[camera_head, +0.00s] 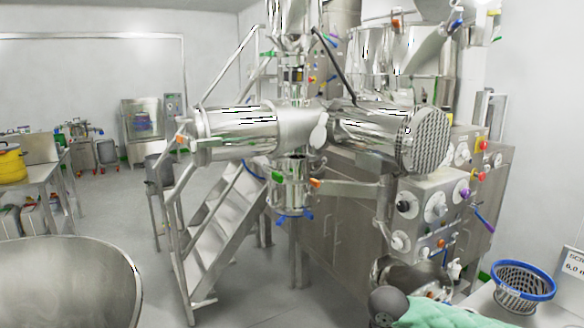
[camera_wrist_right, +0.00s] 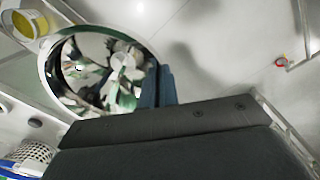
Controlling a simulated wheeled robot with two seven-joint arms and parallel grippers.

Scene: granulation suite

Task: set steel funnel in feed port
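A round steel funnel (camera_wrist_right: 82,92) with a bright rim and mirror-like inside shows in the right wrist view. The dark fingers of my right gripper (camera_wrist_right: 158,87) are close together at its right rim and appear shut on it; the grey gripper body hides part of the contact. The steel processing machine (camera_head: 300,128) stands in the middle of the head view, with horizontal cylinders and a vertical column. I cannot tell which opening on it is the feed port.
A large steel bowl (camera_head: 65,285) fills the lower left. Steel steps (camera_head: 225,215) stand before the machine. At the lower right are a blue-rimmed basket (camera_head: 525,290), green cloth (camera_head: 435,316) and a sign (camera_head: 574,263). A yellow-filled dish (camera_wrist_right: 24,24) shows in the wrist view. Floor between bowl and steps is clear.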

